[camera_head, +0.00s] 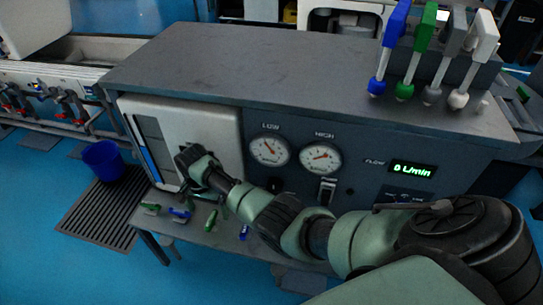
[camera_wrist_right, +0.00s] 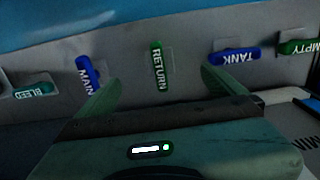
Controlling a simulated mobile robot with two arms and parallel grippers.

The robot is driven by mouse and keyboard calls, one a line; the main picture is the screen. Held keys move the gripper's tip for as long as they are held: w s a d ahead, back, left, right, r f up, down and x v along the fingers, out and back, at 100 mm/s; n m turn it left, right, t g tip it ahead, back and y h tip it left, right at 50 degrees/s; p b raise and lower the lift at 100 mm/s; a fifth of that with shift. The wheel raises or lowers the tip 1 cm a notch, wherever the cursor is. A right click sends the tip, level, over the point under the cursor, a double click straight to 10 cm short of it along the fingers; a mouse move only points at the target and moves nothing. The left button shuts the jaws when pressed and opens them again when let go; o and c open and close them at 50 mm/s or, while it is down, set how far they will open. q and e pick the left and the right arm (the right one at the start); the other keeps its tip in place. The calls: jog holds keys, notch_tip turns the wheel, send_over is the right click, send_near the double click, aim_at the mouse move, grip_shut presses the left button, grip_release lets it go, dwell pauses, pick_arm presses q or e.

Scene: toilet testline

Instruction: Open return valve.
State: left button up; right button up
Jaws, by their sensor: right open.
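The return valve has a green handle marked RETURN (camera_wrist_right: 159,66), standing upright in the middle of the right wrist view. In the head view it appears to be the green handle (camera_head: 211,220) low on the shelf below the grey panel. My right gripper (camera_wrist_right: 160,77) is open and empty, with one finger on each side of the handle in the wrist view. I cannot tell how far the fingers are from it in depth. In the head view the right arm reaches in from the right, its fingers hidden. My left gripper is not in view.
Beside the return handle are the blue MAIN handle (camera_wrist_right: 88,72), green BLEED handle (camera_wrist_right: 33,91), blue TANK handle (camera_wrist_right: 236,56) and green EMPTY handle (camera_wrist_right: 298,47). Two gauges (camera_head: 320,157) and a flow display reading 0 L/min (camera_head: 411,169) are above. A blue bucket (camera_head: 103,160) stands left.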

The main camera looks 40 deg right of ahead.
notch_tip(320, 180, up, 2)
jog(key=shift+r, duration=0.25)
jog(key=shift+s+r+p, duration=0.2)
jog(key=shift+s+p, duration=0.05)
jog(key=shift+p, duration=0.1)
jog(key=s+f+n, duration=0.1)
jog(key=s, duration=0.2)
jog(key=s+f+n+t, duration=0.1)
jog(key=s+n, duration=0.1)
jog(key=s, duration=0.2)
jog(key=s+f+n, duration=0.1)
jog(key=s+n, duration=0.1)
jog(key=s, duration=0.2)
jog(key=shift+f, duration=0.35)
pick_arm(q)
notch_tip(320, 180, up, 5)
jog(key=p, duration=0.3)
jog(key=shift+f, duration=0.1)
pick_arm(e)
jog(key=s+d+n+t, duration=0.1)
jog(key=s+n, duration=0.5)
jog(key=s, duration=1.2)
jog(key=shift+d+n+t, duration=0.4)
jog(key=shift+d, duration=0.25)
